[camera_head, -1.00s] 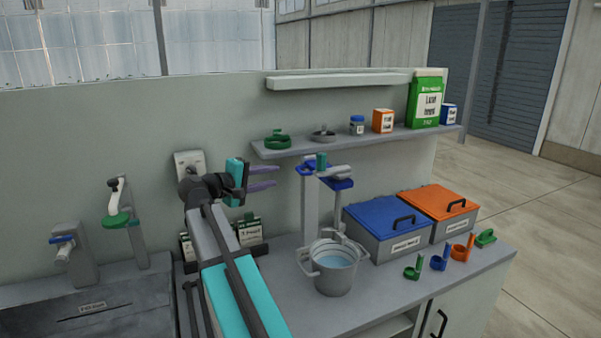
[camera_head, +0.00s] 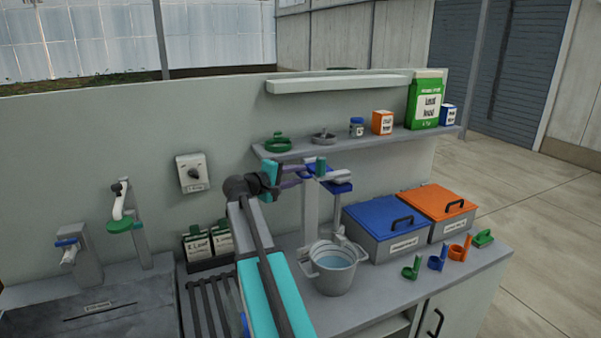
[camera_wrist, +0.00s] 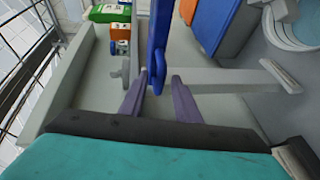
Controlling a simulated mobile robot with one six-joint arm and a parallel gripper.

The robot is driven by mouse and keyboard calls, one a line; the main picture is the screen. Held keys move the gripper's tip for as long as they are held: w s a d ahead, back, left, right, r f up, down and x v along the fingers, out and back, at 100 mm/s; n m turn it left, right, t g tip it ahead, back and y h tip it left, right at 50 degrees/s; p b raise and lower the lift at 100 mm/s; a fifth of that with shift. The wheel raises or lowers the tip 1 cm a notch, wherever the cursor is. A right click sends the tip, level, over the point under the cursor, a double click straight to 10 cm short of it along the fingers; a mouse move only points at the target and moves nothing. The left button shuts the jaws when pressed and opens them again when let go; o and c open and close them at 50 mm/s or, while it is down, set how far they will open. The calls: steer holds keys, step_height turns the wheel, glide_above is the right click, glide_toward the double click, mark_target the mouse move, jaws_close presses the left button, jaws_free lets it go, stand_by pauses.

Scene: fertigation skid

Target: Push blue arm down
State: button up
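The blue arm (camera_head: 341,187) is on the upright grey stand (camera_head: 311,212) above the bucket. In the wrist view, a long blue bar (camera_wrist: 157,38), apparently this arm, runs down from the top edge and ends in a rounded tip between my fingertips. My gripper (camera_head: 297,172) is beside the top of the stand, on its left. In the wrist view, my gripper (camera_wrist: 160,77) is open, with a purple finger on each side of the blue tip. Gaps show on both sides; whether anything touches is unclear.
A bucket (camera_head: 334,280) of water stands below the stand. Blue (camera_head: 385,217) and orange (camera_head: 440,200) lidded boxes are to its right. A shelf (camera_head: 375,142) with several items runs behind. Several small coloured fittings (camera_head: 438,262) lie at front right. A wall switch (camera_head: 192,173) is left.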

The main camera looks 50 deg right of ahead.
steer(key=shift+d+f, duration=0.15)
steer(key=shift+d, duration=0.65)
jaws_close()
steer(key=shift+f, duration=0.1)
step_height(320, 180, down, 17)
steer(key=b, duration=1.2)
steer(key=shift+f+b, duration=0.2)
steer(key=shift+b, duration=0.15)
steer(key=shift+a+f, duration=0.1)
jaws_free()
